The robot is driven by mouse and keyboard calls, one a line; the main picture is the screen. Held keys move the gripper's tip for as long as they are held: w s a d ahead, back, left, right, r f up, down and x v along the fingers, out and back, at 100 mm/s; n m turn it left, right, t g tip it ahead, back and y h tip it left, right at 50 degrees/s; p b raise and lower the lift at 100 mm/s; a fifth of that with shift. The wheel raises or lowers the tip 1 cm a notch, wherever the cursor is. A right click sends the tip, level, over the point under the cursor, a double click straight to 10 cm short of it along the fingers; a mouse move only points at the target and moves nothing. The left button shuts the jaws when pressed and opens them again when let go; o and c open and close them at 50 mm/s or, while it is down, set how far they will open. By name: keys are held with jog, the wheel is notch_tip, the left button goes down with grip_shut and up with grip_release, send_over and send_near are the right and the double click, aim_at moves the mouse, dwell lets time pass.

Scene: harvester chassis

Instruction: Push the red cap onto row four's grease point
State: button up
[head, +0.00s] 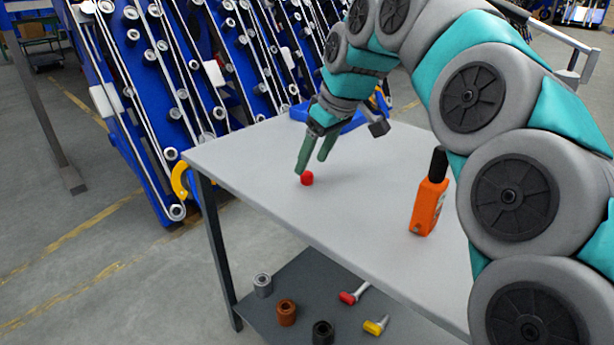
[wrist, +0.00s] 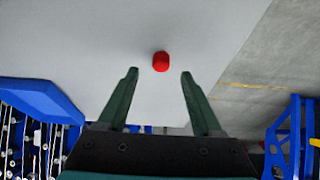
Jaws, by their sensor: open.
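The red cap (head: 307,178) sits on the grey tabletop, and it also shows in the wrist view (wrist: 161,62) just beyond and between my fingertips. My gripper (head: 313,166) is open above the table, with its green fingers pointing down close to the cap. In the wrist view my gripper (wrist: 159,72) has its two fingers spread wide with nothing between them. The blue harvester chassis (head: 190,80) with its rows of rollers and belts stands behind the table. I cannot make out which fitting is row four's grease point.
An orange bottle with a black top (head: 428,195) stands on the table (head: 250,165) at the right. A blue tray (head: 345,122) lies at the table's far edge. The lower shelf (head: 290,270) holds rollers and small tools. The tabletop's middle is clear.

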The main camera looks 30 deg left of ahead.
aim_at(307, 174)
jog(key=x, duration=0.3)
jog(key=shift+f, duration=0.25)
grip_shut()
dwell(0.4)
